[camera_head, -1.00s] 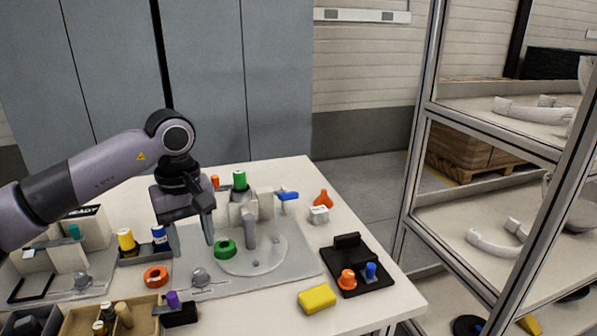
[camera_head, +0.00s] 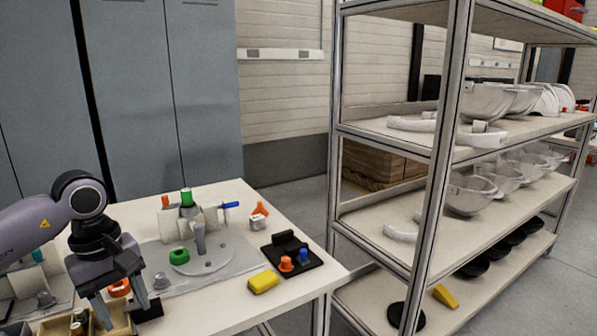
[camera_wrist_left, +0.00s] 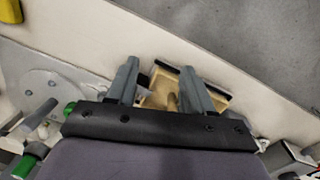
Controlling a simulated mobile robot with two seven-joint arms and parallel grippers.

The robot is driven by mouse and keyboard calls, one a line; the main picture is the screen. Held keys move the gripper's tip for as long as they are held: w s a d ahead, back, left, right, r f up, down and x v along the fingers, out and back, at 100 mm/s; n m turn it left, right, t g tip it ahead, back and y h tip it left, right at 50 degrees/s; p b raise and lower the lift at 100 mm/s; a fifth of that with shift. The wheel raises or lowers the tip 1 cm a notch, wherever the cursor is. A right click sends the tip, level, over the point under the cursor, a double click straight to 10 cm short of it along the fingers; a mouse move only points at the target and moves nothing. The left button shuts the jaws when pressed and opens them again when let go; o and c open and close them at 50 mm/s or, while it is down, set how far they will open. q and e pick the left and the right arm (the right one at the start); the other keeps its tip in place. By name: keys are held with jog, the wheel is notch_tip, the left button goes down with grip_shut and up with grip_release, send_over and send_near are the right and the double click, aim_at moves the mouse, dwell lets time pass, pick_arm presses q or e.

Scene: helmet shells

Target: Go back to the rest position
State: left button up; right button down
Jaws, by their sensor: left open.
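My left gripper (camera_head: 122,309) is open and empty, pointing down over the near left part of the table (camera_head: 232,312). It is in front of and to the left of the green ring (camera_head: 179,257), apart from it. In the left wrist view the two spread fingers (camera_wrist_left: 160,78) have nothing between their tips; a tan tray (camera_wrist_left: 158,99) lies below them. My right gripper is not in view.
A grey fixture plate (camera_head: 222,270), a yellow block (camera_head: 263,281) and a black holder (camera_head: 291,250) with orange and blue knobs occupy the table. A shelf rack (camera_head: 440,190) with pale helmet shells stands at the right. Grey floor separates table and rack.

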pick_arm(q)
jog(key=s+d+f+n+g+h+p, duration=0.1)
jog(key=s+d+n+h, duration=0.3)
jog(key=d, duration=0.6)
jog(key=s+d+f+g+h+p, duration=0.1)
jog(key=s+d+g+h+p, duration=0.1)
jog(key=d+h, duration=0.55)
jog(key=d+r+n+t+h+p, duration=0.2)
jog(key=d+r+n+t+h, duration=0.5)
jog(key=n, duration=0.9)
jog(key=w+a+f+n+t+y+p, duration=0.15)
jog(key=a+f+n+t+y, duration=0.4)
jog(key=n, duration=0.75)
jog(key=a+f+n+t+y+p, duration=0.2)
jog(key=a+f+n+t+y, duration=0.4)
jog(key=n, duration=0.8)
jog(key=s+a+f+n+g+y, duration=0.2)
jog(key=s+f+n+y, duration=0.1)
jog(key=s+f+n, duration=0.3)
jog(key=s+a+f+n+g+y+p, duration=0.1)
jog(key=s+a+f+n+g+y, duration=0.1)
jog(key=s+f+n, duration=0.5)
jog(key=shift+a+n+g+y, duration=0.3)
jog(key=shift+a+g+y, duration=0.1)
jog(key=shift+a+g, duration=0.25)
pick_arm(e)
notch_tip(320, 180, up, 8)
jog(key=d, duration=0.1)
